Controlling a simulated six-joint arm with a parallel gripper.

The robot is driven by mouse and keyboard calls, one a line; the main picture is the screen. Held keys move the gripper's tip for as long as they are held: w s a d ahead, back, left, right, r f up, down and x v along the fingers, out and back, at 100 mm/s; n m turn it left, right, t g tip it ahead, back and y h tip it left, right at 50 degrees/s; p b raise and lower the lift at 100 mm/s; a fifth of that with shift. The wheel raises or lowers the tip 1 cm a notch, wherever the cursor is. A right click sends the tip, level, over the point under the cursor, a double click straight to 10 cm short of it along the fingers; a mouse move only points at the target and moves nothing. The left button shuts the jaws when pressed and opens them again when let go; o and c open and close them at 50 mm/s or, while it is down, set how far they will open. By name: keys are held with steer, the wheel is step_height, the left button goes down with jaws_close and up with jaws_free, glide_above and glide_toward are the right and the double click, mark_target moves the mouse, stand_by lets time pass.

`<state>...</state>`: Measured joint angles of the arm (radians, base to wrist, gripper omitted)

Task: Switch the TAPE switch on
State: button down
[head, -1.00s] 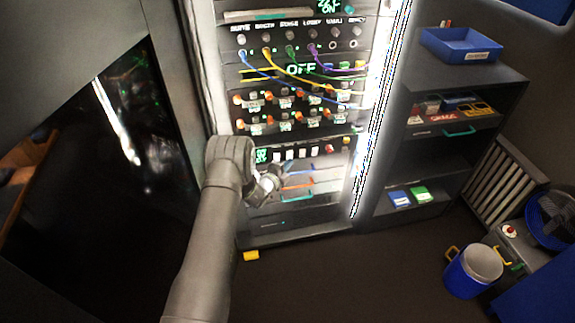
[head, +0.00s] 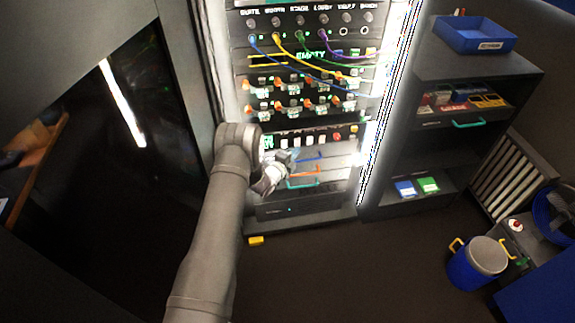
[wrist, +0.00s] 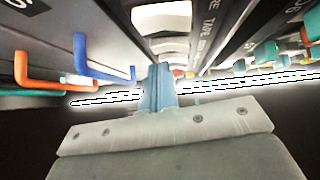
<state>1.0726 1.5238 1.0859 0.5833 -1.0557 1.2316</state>
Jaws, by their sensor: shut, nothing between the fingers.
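A row of white switches (head: 303,141) sits on a dark strip low on the rack. In the wrist view a TAPE label (wrist: 208,24) is printed on the dark panel beside white rockers (wrist: 161,17). I cannot tell for certain which rocker is the TAPE switch or its position. My gripper (head: 288,158) is just below the switch row in the head view. In the wrist view my gripper (wrist: 158,72) is shut and empty, its tips pointing at the row of rockers. Whether the tips touch a rocker is not clear.
Blue and orange drawer handles (wrist: 55,72) stick out at the left of the wrist view, near the fingers. Patch cables (head: 310,62) and orange-capped knobs (head: 280,105) are higher on the rack. A shelf unit (head: 470,70) stands at right. The floor before the rack is mostly clear.

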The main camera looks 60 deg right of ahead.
steer(key=s+a+f, duration=0.1)
steer(key=s+a, duration=0.1)
steer(key=a, duration=1)
steer(key=shift+f, duration=0.1)
steer(key=d, duration=1)
steer(key=a+r, duration=0.2)
steer(key=a, duration=0.5)
steer(key=shift+s+a+r, duration=0.15)
steer(key=shift+a+r, duration=0.15)
steer(key=shift+a, duration=0.1)
